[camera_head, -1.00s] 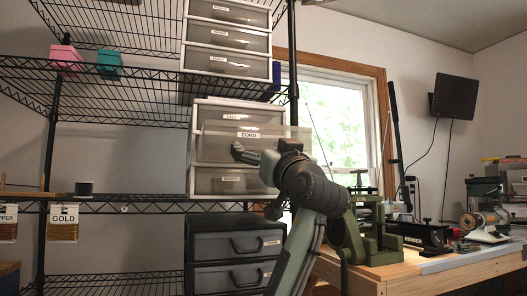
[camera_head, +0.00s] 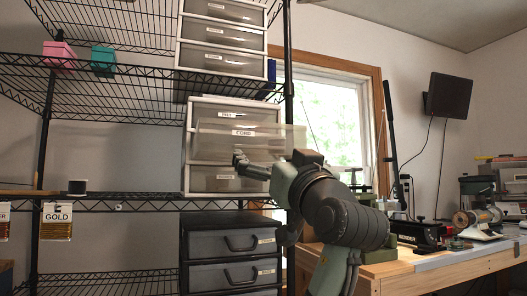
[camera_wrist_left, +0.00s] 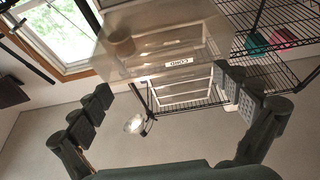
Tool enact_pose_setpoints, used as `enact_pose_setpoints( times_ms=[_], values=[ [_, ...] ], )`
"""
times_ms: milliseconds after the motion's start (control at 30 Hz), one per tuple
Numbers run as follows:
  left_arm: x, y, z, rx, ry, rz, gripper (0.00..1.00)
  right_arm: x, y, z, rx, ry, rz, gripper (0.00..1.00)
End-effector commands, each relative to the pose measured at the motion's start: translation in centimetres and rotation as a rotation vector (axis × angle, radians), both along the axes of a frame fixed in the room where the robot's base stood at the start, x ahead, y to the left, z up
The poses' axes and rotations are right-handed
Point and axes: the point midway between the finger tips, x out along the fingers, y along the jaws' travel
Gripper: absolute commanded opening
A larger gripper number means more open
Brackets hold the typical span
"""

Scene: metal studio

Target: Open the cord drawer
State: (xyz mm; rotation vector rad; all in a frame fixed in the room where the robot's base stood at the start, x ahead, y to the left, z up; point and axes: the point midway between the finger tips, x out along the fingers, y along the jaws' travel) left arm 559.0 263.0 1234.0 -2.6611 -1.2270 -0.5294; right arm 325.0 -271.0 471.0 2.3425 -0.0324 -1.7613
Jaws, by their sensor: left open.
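The cord drawer (camera_head: 270,145), clear with a white "CORD" label, stands pulled out from the white drawer unit (camera_head: 188,150) on the shelf. Its front reaches past the unit's right side in the head view. In the wrist view the clear cord drawer (camera_wrist_left: 150,55) shows beyond the fingers, with a brownish round thing (camera_wrist_left: 122,42) in or behind it. My left gripper (camera_head: 238,160) is just below the label in the head view. Its fingers are spread, with nothing between them in the wrist view (camera_wrist_left: 165,103). My right gripper is out of view.
A black drawer unit (camera_head: 183,262) stands on the shelf below. Another white drawer unit (camera_head: 180,55) is above. The wire rack's post (camera_head: 288,60) rises beside the drawers. A wooden workbench (camera_head: 400,268) with tools is at the right.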

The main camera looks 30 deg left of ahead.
Motion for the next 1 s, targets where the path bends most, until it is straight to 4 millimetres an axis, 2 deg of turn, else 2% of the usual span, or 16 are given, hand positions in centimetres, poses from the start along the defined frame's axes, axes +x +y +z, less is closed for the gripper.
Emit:
enact_pose_setpoints(
  times_ms=[100,300,867,933,1000],
  values=[
    [-1.2,-1.5,-0.9,-0.002,0.002,-0.003,1.00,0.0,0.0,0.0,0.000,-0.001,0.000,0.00],
    [-2.3,-2.7,-1.5,-0.001,0.001,0.000,1.00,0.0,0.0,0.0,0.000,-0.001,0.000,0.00],
    [-2.2,-2.8,-1.8,0.001,0.007,-0.001,1.00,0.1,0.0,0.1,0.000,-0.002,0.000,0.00],
    [-1.5,-2.7,-2.8,0.001,0.035,-0.007,1.00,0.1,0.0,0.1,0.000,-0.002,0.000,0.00],
    [0.1,-2.5,-5.0,0.005,0.095,-0.024,1.00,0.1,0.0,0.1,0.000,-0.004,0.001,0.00]
  ],
)
